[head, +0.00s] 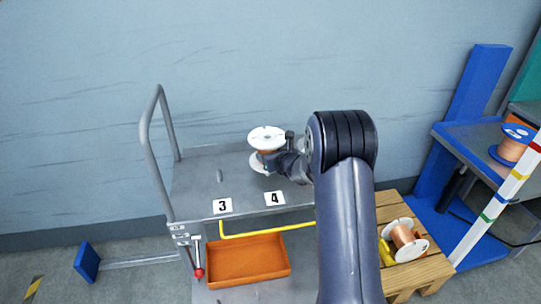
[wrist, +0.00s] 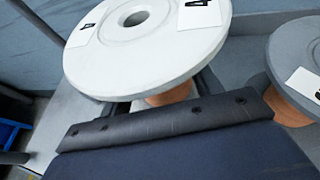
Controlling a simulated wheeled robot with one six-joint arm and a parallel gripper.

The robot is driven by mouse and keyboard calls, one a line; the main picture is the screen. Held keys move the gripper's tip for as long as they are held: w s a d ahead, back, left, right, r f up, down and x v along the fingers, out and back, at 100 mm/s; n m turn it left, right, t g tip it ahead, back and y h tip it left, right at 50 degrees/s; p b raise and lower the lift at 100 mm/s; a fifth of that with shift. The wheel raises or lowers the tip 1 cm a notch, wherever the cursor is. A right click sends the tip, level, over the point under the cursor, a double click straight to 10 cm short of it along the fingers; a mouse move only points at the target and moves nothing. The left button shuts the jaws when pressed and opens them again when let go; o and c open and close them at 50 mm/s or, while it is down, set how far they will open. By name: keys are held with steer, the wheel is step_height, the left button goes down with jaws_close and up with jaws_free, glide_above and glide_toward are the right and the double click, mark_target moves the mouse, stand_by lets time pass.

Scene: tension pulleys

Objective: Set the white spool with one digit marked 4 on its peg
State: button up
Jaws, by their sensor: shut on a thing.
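The white spool (head: 267,133) with copper winding is upright over the grey cart deck, behind the label 4 (head: 274,198). In the wrist view the white spool (wrist: 120,62) shows white tags with a single digit that looks like 4 on its top flange. My gripper (head: 283,160) comes in from the right and is shut on the spool's middle, between its flanges. The peg behind label 4 is hidden by the spool and gripper. I cannot tell whether the spool's lower flange touches the deck or is around the peg.
A bare peg (head: 219,175) stands behind the label 3 (head: 222,206). A grey-flanged spool (wrist: 292,60) is close at right in the wrist view. An orange tray (head: 248,261) sits below the deck. Other spools are on a wooden crate (head: 432,273) and a blue-framed shelf (head: 465,134).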

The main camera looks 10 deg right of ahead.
steer(key=shift+f+b, duration=3.15)
steer(key=shift+b, duration=1.2)
steer(key=shift+s+f, duration=0.1)
steer(key=shift+f, duration=0.15)
steer(key=o, duration=1.6)
steer(key=v, duration=1)
steer(key=shift+s+d+r+p, duration=0.15)
steer(key=shift+s+r+p, duration=0.05)
steer(key=shift+s+p, duration=0.2)
steer(key=shift+w, duration=0.1)
steer(key=b+x, duration=0.1)
steer(key=x, duration=1)
steer(key=shift+r, duration=0.2)
